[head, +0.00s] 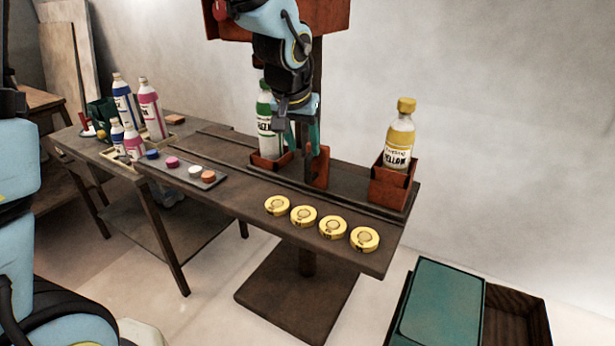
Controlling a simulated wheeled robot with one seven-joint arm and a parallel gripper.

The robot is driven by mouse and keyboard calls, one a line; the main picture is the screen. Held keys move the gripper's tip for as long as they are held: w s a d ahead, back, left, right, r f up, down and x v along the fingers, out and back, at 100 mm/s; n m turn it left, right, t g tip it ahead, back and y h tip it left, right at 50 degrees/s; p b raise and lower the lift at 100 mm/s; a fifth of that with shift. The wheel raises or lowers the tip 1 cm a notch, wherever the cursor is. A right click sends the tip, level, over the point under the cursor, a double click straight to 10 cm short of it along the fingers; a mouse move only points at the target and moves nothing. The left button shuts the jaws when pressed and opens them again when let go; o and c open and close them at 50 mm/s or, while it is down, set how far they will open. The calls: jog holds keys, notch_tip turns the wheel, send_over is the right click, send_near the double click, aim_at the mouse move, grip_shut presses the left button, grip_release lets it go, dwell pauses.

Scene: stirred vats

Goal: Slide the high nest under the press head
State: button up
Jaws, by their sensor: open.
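A taller red nest (392,188) stands at the right end of the dark rail (340,188) and holds a yellow bottle (399,140) with a yellow cap. The red press head (330,14) is at the top, partly hidden by my arm. My gripper (303,150) points down just right of the green bottle, open, well left of the taller nest. A red upright piece (319,170) shows by its fingertips; I cannot tell whether they touch.
Several yellow lids (304,216) lie along the bench's front edge. A small tray (190,172) with coloured caps lies at the left. A side table (160,140) holds more bottles. A crate with a green lid (440,305) stands on the floor at lower right.

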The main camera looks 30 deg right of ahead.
aim_at(306, 165)
jog(key=p+x, duration=0.1)
jog(key=x, duration=0.9)
jog(key=shift+f, duration=0.1)
jog(key=shift+a, duration=0.1)
grip_shut()
dwell(1.1)
